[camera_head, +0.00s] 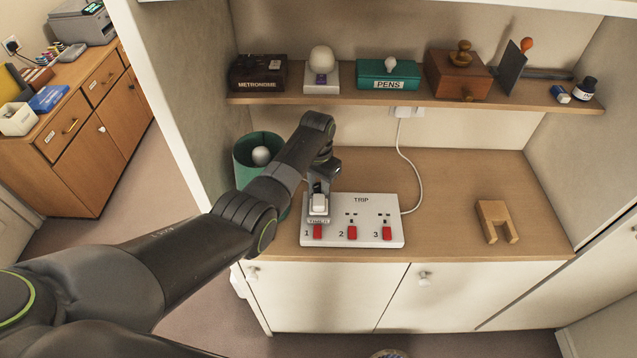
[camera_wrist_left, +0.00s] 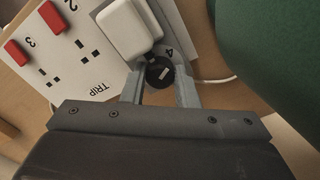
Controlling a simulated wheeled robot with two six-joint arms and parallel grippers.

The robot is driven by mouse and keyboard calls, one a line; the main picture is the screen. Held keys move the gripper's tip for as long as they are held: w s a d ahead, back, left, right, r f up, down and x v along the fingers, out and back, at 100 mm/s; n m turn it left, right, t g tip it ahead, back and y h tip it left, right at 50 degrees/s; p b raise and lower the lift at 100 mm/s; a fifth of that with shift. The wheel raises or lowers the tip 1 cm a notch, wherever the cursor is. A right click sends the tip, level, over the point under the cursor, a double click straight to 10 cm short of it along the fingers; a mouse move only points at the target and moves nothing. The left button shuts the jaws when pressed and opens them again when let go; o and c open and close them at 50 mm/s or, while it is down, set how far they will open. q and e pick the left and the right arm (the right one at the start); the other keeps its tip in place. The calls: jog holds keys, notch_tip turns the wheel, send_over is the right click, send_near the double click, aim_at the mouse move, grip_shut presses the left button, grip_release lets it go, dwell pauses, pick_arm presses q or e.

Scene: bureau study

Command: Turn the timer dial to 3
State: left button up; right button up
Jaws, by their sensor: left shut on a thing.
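The white timer (camera_head: 319,204) sits on socket 1 of the white power strip (camera_head: 370,238), with a small label below it. In the left wrist view its white block (camera_wrist_left: 128,26) shows beside a black round dial (camera_wrist_left: 160,72). The dial has a short white mark on its face. A printed 4 shows just beyond the dial; other dial numbers are hidden or not readable. My left gripper (camera_head: 319,187) comes down over the timer. In the left wrist view its fingers (camera_wrist_left: 160,88) are shut on the dial, one on each side. My right gripper is not in view.
The strip, marked TRIP, has red switches (camera_head: 352,233) and a white cord (camera_head: 415,175). A green bin (camera_head: 247,150) with a pale ball stands left, close to my arm. A wooden notched block (camera_head: 496,221) lies right. A shelf (camera_head: 350,98) with several objects runs above.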

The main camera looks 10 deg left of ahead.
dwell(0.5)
pick_arm(q)
jog(key=o, duration=1)
